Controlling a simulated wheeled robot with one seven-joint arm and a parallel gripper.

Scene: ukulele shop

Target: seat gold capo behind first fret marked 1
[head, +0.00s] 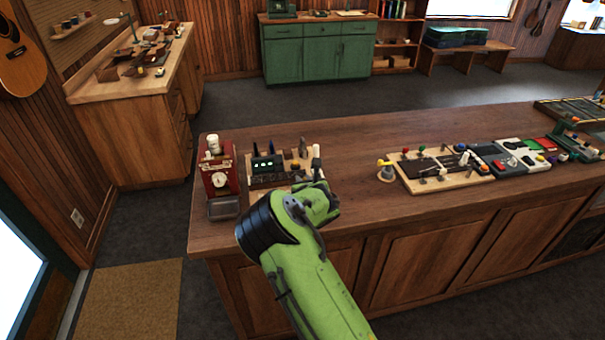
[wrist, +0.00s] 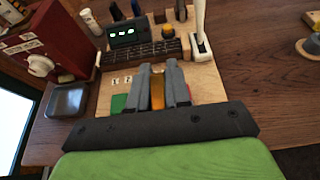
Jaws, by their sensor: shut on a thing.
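In the wrist view my gripper (wrist: 160,72) is shut on the gold capo (wrist: 157,92), which stands upright between the two grey fingers. It is above the near part of a light wooden board (wrist: 205,82). A dark fretted neck piece (wrist: 140,55) lies across this board, beyond the fingertips. White labels (wrist: 122,81) with small dark marks sit on the board left of the fingers; I cannot tell clearly which is 1. In the head view my gripper (head: 322,203) is at the front edge of the board, and the capo is hidden there.
A dark box with a green-lit display (wrist: 127,33) stands behind the neck piece. A white upright post (wrist: 200,22) rises at the right. A red machine (head: 220,172) and a grey metal tray (wrist: 68,99) are at the left.

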